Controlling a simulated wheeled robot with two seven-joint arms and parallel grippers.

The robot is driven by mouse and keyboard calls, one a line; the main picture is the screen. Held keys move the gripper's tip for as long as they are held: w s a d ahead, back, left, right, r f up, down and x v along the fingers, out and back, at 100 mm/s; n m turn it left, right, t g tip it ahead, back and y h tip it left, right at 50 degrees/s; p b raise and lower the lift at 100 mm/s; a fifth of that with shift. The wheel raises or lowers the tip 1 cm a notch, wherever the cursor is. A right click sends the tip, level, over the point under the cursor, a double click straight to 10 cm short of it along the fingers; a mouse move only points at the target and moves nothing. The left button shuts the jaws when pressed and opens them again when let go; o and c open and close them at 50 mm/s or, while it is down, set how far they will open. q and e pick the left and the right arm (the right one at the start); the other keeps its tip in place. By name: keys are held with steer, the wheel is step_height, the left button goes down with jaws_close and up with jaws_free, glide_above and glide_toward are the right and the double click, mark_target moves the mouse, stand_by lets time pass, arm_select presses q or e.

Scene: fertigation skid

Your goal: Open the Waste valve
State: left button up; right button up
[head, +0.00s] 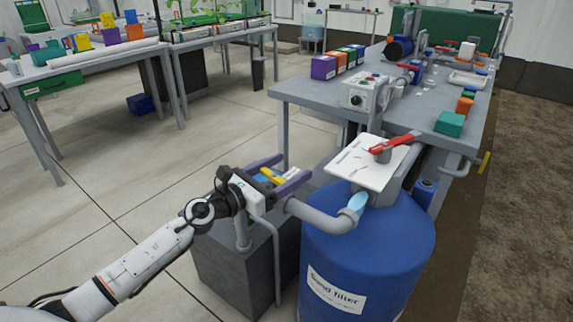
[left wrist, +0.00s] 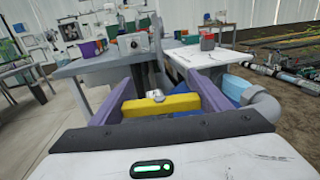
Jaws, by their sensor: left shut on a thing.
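A yellow valve handle (head: 271,177) sits on the grey pipework left of the blue sand filter (head: 365,245). My left gripper (head: 296,165) has its two purple fingers on either side of this handle and is shut on it. In the left wrist view the yellow handle (left wrist: 160,105) lies crosswise between the fingers, with a small light-grey fitting on its middle. I cannot read a Waste label on it. My right gripper is in neither view.
A grey elbow pipe (head: 325,215) runs from the filter close to my left gripper. A white board (head: 372,160) and a red handle (head: 395,142) are above the filter. A grey bench (head: 330,93) stands behind. Open floor lies left.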

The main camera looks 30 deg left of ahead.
mark_target(272, 179)
arm_select(q)
steer(key=n+y+p, duration=0.1)
steer(key=p, duration=0.1)
steer(key=a+n+y+p, duration=0.1)
steer(key=y+p, duration=0.1)
steer(key=p, duration=0.1)
steer(key=shift+t+y, duration=0.3)
steer(key=o, duration=1.1)
steer(key=shift+c, duration=0.2)
steer(key=shift+s, duration=0.5)
steer(key=s+b, duration=0.1)
steer(key=s, duration=0.7)
steer(key=shift+a+f, duration=0.1)
steer(key=shift+a, duration=0.05)
steer(key=shift+s, duration=0.6)
